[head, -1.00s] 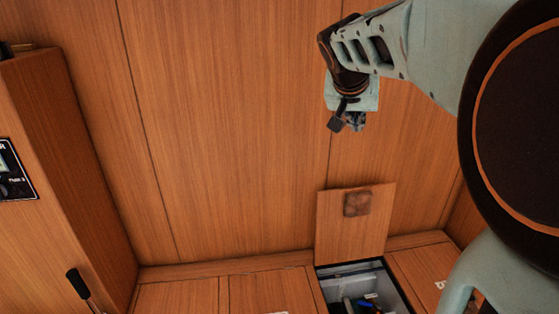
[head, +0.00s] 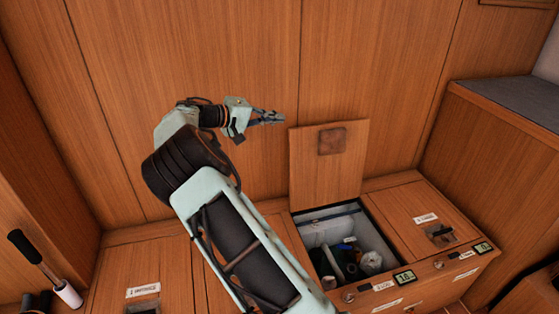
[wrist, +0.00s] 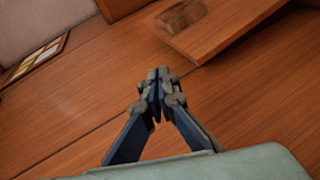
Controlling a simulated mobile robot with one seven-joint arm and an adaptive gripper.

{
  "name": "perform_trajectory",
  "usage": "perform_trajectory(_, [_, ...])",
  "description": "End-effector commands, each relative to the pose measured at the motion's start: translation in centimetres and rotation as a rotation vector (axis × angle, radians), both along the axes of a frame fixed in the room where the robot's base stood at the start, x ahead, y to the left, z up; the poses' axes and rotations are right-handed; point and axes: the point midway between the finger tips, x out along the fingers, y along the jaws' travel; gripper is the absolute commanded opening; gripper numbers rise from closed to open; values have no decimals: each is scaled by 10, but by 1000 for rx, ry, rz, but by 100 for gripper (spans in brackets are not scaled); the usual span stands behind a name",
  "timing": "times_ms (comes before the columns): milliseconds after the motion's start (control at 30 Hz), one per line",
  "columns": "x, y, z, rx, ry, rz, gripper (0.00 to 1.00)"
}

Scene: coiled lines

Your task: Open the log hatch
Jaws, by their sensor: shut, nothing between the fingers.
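A wooden hatch lid (head: 310,172) stands upright, open, against the panelled wall behind its compartment (head: 312,232). A brown square patch (head: 332,141) sits on its upper part. The label in front of this compartment is too small to read surely as the log hatch. In the wrist view the lid (wrist: 236,38) shows at the upper right. My gripper (head: 281,117) is shut and empty, just left of the lid's top corner in the head view. The gripper's fingertips (wrist: 159,76) meet in the wrist view, apart from the lid.
The open compartment holds a white roll (head: 371,263) and several dark bottles or tools. A closed lid with a latch (head: 440,232) lies to its right. A black-handled lever (head: 32,255) stands at the left. A grey-topped cabinet (head: 515,105) rises at the right.

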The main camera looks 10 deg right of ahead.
Motion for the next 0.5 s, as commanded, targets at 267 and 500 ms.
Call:
perform_trajectory(267, [16,31,-112,-231,122,47,0])
perform_trajectory(500, [17,47,-163,-340,177,75,0])
